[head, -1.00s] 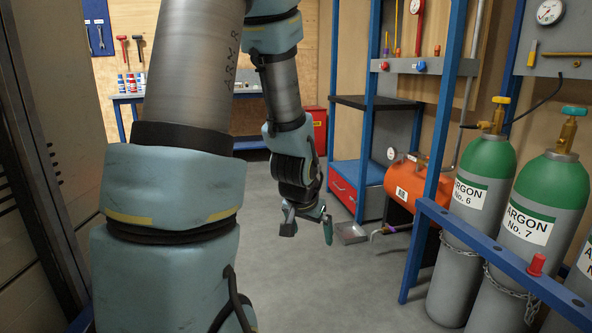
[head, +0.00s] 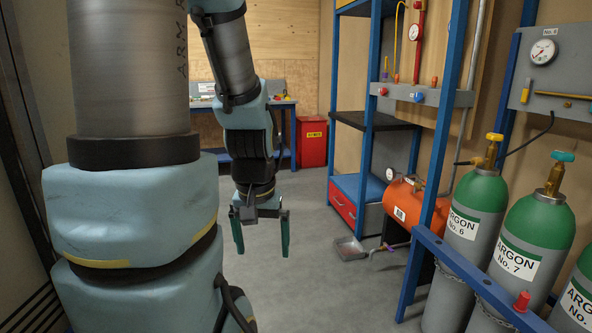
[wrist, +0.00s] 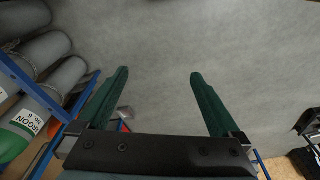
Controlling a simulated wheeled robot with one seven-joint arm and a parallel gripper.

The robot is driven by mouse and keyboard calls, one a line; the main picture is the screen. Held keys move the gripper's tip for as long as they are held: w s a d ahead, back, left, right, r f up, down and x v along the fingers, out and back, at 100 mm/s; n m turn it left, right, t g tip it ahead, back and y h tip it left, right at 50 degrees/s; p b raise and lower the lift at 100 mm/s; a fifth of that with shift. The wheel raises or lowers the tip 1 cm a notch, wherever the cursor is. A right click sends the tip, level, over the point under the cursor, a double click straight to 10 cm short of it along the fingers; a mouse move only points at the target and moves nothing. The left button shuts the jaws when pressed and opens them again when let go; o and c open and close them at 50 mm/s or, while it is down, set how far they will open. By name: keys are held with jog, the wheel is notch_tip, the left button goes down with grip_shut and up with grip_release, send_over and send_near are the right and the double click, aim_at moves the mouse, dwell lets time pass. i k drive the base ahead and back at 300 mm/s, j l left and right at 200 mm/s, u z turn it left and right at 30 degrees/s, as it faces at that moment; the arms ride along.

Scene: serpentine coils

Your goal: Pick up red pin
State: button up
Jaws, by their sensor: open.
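The red pin (head: 522,301) stands upright on the blue rail (head: 478,277) in front of the argon cylinders, at the lower right of the head view. I cannot make it out in the wrist view. My gripper (head: 262,246) hangs over the open floor, well to the left of the pin, with its two green fingers pointing down. It is open and empty. In the wrist view, only grey floor shows between the spread fingertips (wrist: 159,75).
Green-topped argon cylinders (head: 472,215) stand behind the blue rail. A blue shelf frame (head: 430,170), an orange tank (head: 402,203) and a dustpan (head: 349,248) are at the middle right. A red bin (head: 312,143) stands at the back. The central floor is clear.

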aim_at(524, 298)
jog(key=z, duration=1.85)
